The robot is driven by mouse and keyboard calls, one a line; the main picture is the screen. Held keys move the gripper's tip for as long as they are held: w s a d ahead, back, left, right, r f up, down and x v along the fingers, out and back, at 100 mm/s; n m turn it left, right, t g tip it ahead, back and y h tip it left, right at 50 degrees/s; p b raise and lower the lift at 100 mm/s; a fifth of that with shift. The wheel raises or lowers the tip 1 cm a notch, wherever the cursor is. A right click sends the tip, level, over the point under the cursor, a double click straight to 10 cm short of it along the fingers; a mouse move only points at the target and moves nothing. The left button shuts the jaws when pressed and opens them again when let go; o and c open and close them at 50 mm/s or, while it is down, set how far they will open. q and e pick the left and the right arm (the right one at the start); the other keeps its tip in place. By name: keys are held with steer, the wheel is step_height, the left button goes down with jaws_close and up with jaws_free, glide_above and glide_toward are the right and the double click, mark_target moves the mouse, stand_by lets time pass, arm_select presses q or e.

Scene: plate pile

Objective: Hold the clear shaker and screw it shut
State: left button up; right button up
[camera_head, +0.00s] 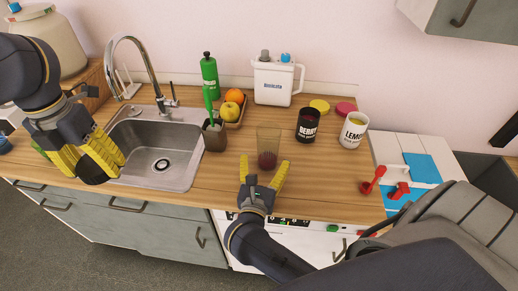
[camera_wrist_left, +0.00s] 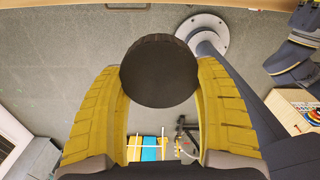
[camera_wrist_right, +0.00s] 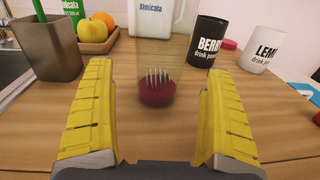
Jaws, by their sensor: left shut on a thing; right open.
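The clear shaker (camera_head: 268,143) stands upright on the wooden counter, with dark red contents and a pale pronged piece at its bottom. It also shows in the right wrist view (camera_wrist_right: 156,92). My right gripper (camera_head: 263,172) is open, low over the counter, with its yellow fingers pointing at the shaker from the front. No contact with it is visible. My left gripper (camera_head: 88,160) is at the left in front of the sink, shut on a round black lid (camera_wrist_left: 158,72). The lid also shows below its fingers in the head view (camera_head: 94,171).
A black BERRY cup (camera_head: 307,126) and a white LEMON cup (camera_head: 353,131) stand right of the shaker. A brown holder (camera_head: 215,136) and fruit tray are left of it. The white Almicata jug (camera_head: 273,83) is behind. The sink (camera_head: 158,158) lies between the grippers.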

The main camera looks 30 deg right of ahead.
steer(key=shift+r+x, duration=0.15)
steer(key=shift+x, duration=1.15)
steer(key=shift+r+x, duration=0.15)
steer(key=shift+x, duration=1.15)
steer(key=shift+c, duration=0.4)
steer(key=c, duration=1.3)
steer(key=shift+r, duration=0.1)
steer(key=shift+c, duration=0.2)
